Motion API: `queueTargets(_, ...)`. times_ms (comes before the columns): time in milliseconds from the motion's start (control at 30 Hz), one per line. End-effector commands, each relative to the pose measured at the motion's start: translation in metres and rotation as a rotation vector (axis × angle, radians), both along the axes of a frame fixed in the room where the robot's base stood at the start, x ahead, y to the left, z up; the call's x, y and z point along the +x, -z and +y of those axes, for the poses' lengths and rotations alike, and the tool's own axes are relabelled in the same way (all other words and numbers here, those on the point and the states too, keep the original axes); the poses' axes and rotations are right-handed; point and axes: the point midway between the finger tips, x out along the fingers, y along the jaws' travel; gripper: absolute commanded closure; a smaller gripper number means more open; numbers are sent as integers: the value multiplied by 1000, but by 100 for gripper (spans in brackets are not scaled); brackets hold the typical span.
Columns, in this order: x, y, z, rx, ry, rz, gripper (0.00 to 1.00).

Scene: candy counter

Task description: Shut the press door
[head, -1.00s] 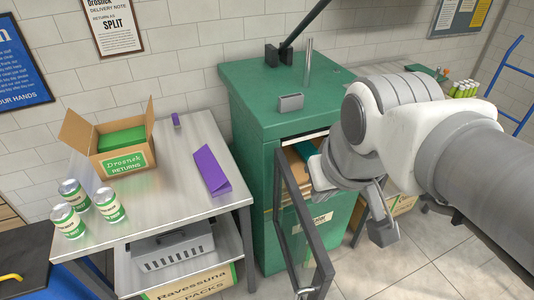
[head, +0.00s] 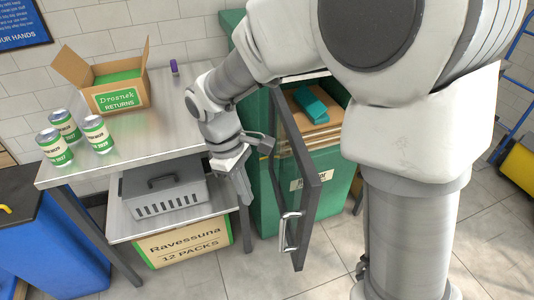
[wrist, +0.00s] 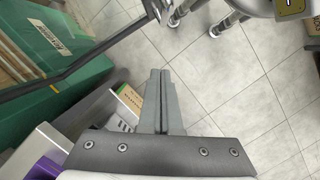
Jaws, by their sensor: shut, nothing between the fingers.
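The green press (head: 263,195) stands at the middle with its front open. Its door (head: 309,222), a dark grey frame with a light metal handle (head: 290,231), is swung well out toward me. My gripper (head: 247,200) is shut and empty, pointing down just left of the door, between it and the steel table. In the wrist view the closed fingers (wrist: 163,72) point over the floor, and the door's dark bar (wrist: 100,52) crosses the upper left. I cannot tell whether the gripper touches the door. My arm hides the press's top and right side.
Flattened cardboard and a teal item (head: 310,103) lie inside the press. The steel table (head: 150,135) at left carries cans and a returns box (head: 122,92). A grey crate (head: 165,198) sits on its lower shelf. Tiled floor (head: 325,270) is clear before the door.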

Motion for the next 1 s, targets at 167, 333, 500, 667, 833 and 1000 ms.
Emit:
queueTargets(167,0,15,4,-5,-25,19,100)
queueTargets(333,-3,39,-1,-5,-23,18,100)
queueTargets(500,-7,77,-10,-5,-23,20,100)
queueTargets(667,-11,110,-17,-5,-23,19,100)
queueTargets(833,-21,108,-38,-3,-20,14,100)
queueTargets(1000,-28,107,-50,-2,-21,15,100)
